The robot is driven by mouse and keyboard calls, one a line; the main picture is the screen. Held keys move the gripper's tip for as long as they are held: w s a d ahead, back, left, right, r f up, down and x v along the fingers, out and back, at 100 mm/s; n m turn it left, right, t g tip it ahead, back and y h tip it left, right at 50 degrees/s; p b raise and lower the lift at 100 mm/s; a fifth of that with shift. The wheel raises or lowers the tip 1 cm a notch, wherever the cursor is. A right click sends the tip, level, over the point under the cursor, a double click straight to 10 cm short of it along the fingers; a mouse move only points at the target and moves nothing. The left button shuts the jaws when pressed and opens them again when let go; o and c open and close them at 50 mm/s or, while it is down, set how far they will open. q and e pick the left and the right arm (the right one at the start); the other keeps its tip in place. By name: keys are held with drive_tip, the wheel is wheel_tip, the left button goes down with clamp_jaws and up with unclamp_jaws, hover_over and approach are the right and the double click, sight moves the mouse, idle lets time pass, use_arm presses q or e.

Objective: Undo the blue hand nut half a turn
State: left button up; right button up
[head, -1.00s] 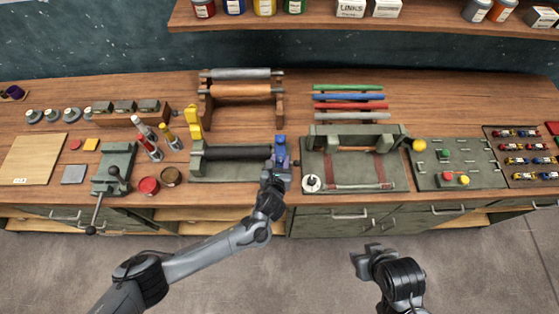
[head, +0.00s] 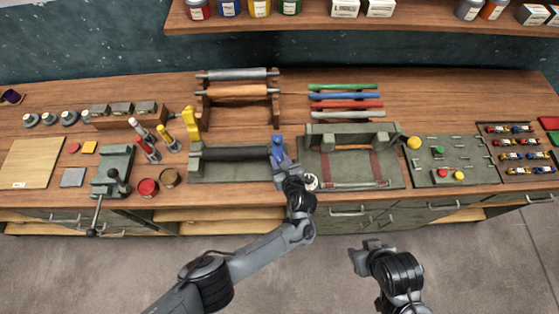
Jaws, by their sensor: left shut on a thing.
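The blue hand nut (head: 278,147) stands at the right end of the dark roller (head: 236,154) in the green-grey roller stand on the bench. A yellow hand nut (head: 190,124) is at that stand's left end. My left gripper (head: 285,167) is at the lower part of the blue hand nut, shut on it, and its fingers partly hide it. My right gripper (head: 362,258) is open and empty, in front of the bench and apart from everything.
A green-grey press frame (head: 395,170) stands close to the right of the blue hand nut, with a white round knob (head: 311,182) at its front left corner. Red and dark tins (head: 148,187) stand left of the stand. The floor ahead of the bench is clear.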

use_arm(q)
drive_tip(key=shift+f, duration=0.1)
drive_tip(key=o, duration=1)
drive_tip(key=shift+o, duration=0.2)
drive_tip(key=shift+a+m+h, duration=0.1)
drive_tip(key=shift+m+h, duration=0.2)
